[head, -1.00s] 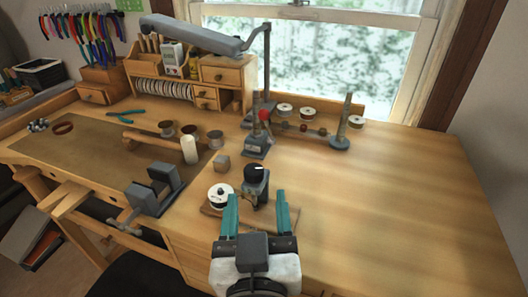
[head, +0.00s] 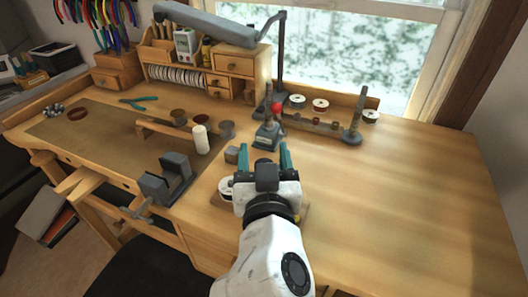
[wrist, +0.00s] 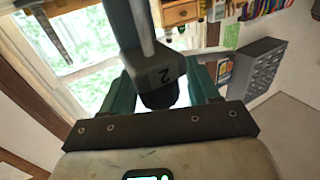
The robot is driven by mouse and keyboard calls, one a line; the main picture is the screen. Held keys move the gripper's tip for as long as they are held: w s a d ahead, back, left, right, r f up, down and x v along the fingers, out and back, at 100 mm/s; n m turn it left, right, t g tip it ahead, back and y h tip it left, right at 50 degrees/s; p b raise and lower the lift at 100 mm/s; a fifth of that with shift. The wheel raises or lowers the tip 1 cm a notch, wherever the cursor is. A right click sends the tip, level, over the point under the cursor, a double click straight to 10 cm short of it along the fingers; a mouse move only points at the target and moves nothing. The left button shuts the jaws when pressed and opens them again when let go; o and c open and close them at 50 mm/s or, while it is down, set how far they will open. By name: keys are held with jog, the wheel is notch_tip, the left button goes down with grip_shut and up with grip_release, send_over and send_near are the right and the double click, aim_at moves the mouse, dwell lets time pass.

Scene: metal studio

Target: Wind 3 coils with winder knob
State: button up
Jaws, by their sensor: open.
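My gripper (head: 265,158) has two teal fingers, spread apart, and hangs over the front middle of the bench. A white spool (head: 225,188) shows partly at the gripper's left.
A grey stand with a red ball (head: 278,108) stands just beyond the gripper. Several spools stand by the window. The right side of the bench is clear.

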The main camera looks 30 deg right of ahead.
jog(key=c, duration=1)
jog(key=shift+o, duration=0.2)
jog(key=shift+f+m+g+h+b, duration=0.15)
jog(key=shift+m+g+h+b, duration=0.2)
jog(key=shift+b, duration=0.3)
jog(key=shift+d+m+g+h+b, duration=0.1)
jog(key=shift+m+g+h+b, duration=0.35)
jog(key=shift+m+h+b, duration=0.35)
jog(key=m+g+h+b, duration=0.2)
jog(key=h+b, duration=0.1)
jog(key=shift+s+d+f+g, duration=0.1)
jog(key=shift+s+d+g, duration=0.05)
jog(key=shift+g, duration=0.25)
jog(key=m+g+b, duration=0.1)
jog(key=m+g+h+b, duration=0.1)
jog(key=g, duration=0.1)
jog(key=m+g+h+b, duration=0.1)
jog(key=shift+s+d+m+g+h, duration=0.2)
jog(key=shift+s+m+g+h, duration=0.05)
jog(key=shift+g, duration=0.05)
jog(key=shift+s+r+m+g+h+b, duration=0.15)
jog(key=shift+m+g+h+b, duration=0.25)
jog(key=shift+m+g, duration=0.55)
jog(key=shift+s+r+m+g+h+b, duration=0.15)
jog(key=shift+m+g+b, duration=0.3)
jog(key=shift+g, duration=0.9)
jog(key=shift+f, duration=0.1)
